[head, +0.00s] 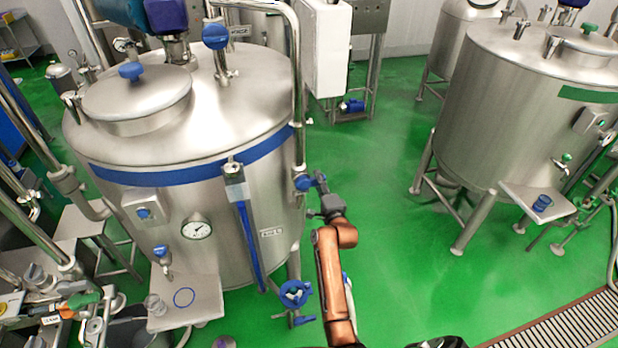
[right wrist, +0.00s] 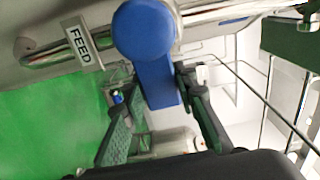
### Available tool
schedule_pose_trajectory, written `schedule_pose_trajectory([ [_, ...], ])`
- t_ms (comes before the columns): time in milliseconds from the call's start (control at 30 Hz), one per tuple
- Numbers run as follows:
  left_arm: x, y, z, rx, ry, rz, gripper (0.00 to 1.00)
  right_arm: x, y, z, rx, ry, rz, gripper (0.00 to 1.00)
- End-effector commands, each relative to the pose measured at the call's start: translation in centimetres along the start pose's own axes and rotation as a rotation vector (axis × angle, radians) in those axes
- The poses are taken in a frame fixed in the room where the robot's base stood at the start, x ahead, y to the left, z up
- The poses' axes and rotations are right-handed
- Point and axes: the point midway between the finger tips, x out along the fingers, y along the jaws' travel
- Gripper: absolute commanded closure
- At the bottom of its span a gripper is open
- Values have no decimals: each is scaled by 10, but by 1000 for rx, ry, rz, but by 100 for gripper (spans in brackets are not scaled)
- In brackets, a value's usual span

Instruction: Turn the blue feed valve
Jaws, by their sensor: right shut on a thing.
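The blue feed valve (head: 303,183) sits on the vertical steel pipe at the right side of the large blue-banded tank. In the right wrist view its round blue hub (right wrist: 142,30) and flat blue lever (right wrist: 160,86) show large, beside a "FEED" tag (right wrist: 82,46). My right gripper (head: 321,186) reaches up from below right to the valve. In the right wrist view its two fingers (right wrist: 155,88) lie on either side of the lever, shut on it. The lever's far side is hidden. My left gripper is not in view.
The blue-banded steel tank (head: 200,210) stands close left of my right arm. A blue handwheel valve (head: 295,293) is low near its base. A second tank (head: 490,110) stands at the right. The green floor (head: 400,240) between them is open.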

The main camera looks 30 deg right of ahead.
Motion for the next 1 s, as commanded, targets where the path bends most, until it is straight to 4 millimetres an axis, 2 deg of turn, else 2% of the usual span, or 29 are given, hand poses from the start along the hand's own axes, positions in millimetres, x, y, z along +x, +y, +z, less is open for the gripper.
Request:
schedule_pose_trajectory([
  [33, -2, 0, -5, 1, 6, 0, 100, -2, 0, -6, 10, 9, -1, 100],
  [200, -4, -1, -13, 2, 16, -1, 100, -3, 2, -11, 37, 16, -1, 100],
  [633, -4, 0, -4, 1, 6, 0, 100, -4, 4, -13, 49, 17, 0, 100],
  [667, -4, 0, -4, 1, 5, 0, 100, -4, 4, -14, 48, 18, 1, 72],
  [900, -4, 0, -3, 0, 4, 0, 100, -4, 4, -13, 45, 17, 0, 55],
  [1000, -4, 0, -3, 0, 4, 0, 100, -4, 4, -13, 45, 16, 0, 55],
])
